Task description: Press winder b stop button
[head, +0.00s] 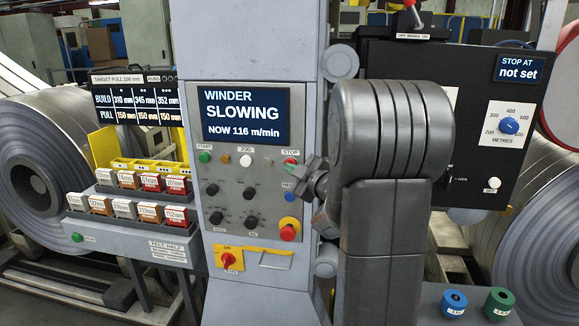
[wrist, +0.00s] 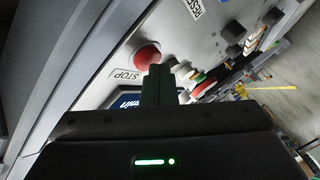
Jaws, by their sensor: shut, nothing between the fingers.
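The winder panel (head: 238,170) is a grey upright cabinet face with a screen (head: 241,116) reading "WINDER SLOWING NOW 116 m/min". The red stop button (head: 290,161), under its STOP label, sits at the panel's right edge, close to my arm. In the wrist view the red button (wrist: 147,55) shows large, with the STOP label beside it. My gripper (wrist: 160,70) is shut and empty, its tips just beside the red button. I cannot tell whether they touch it. In the head view my arm hides much of the area right of the panel.
A red knob on a yellow base (head: 289,230) is lower on the panel, with a red-yellow switch (head: 229,260) below. Left are a rack of labelled blocks (head: 135,185) and a steel coil (head: 40,160). Right is a black box with a dial (head: 509,125) and "STOP AT not set".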

